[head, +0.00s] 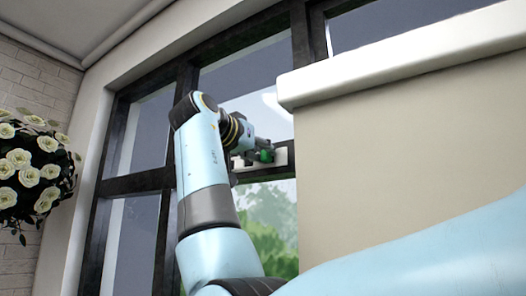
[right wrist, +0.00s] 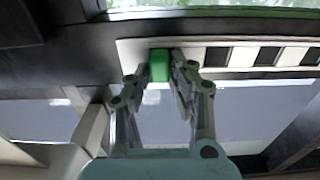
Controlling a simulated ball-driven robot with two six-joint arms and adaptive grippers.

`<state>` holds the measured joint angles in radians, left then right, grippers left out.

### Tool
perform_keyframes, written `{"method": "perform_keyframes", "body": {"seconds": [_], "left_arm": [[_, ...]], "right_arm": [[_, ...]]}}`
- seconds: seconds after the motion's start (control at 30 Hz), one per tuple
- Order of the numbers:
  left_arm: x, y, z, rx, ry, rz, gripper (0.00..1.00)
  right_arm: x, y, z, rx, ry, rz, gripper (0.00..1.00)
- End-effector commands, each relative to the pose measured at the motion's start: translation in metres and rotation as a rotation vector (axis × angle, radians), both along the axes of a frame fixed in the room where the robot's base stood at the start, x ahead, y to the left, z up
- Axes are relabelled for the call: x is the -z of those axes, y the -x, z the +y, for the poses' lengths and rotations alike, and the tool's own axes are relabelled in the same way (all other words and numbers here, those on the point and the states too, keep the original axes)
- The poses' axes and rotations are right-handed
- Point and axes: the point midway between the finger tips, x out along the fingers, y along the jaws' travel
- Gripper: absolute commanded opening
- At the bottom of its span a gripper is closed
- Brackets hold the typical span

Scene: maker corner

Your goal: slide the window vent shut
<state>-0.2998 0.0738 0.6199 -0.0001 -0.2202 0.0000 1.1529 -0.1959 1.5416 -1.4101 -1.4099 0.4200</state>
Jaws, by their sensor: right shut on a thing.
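The window vent is a white strip (right wrist: 137,50) on the dark window frame. In the right wrist view, dark slots (right wrist: 267,56) alternate with white bars along its right part. Its green knob (right wrist: 159,66) is near the strip's left part. My right gripper (right wrist: 158,76) is shut on the knob, one finger on each side. In the head view, the vent (head: 281,158) is small and partly hidden by my right gripper (head: 262,152), with the green knob (head: 265,156) showing at the fingertips. My left gripper is out of view.
A beige wall block with a white ledge (head: 400,55) stands close to the right of my gripper and covers part of the window. Dark window bars (head: 180,95) surround the panes. White roses (head: 30,165) hang at the far left, away from the arm.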

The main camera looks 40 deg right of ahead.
Motion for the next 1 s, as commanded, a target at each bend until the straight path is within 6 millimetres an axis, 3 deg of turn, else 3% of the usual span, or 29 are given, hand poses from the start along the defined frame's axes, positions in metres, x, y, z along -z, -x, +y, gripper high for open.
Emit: {"method": "perform_keyframes", "body": {"seconds": [0.17,0.43,0.7,0.73,0.9,1.0], "left_arm": [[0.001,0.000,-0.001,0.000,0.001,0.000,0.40],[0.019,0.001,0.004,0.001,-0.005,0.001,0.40],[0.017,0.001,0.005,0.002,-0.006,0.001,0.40],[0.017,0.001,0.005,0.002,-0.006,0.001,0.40],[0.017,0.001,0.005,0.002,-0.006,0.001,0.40],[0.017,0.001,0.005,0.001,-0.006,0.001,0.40]], "right_arm": [[0.000,0.001,0.000,0.000,0.000,0.001,0.00],[0.002,0.031,-0.013,0.000,0.000,-0.001,0.00],[0.001,0.032,-0.013,0.002,-0.001,0.004,0.00],[0.001,0.032,-0.013,0.002,-0.001,0.004,0.22],[0.001,0.032,-0.013,0.001,-0.001,0.003,0.42],[0.001,0.031,-0.013,0.001,0.000,0.002,0.42]]}}
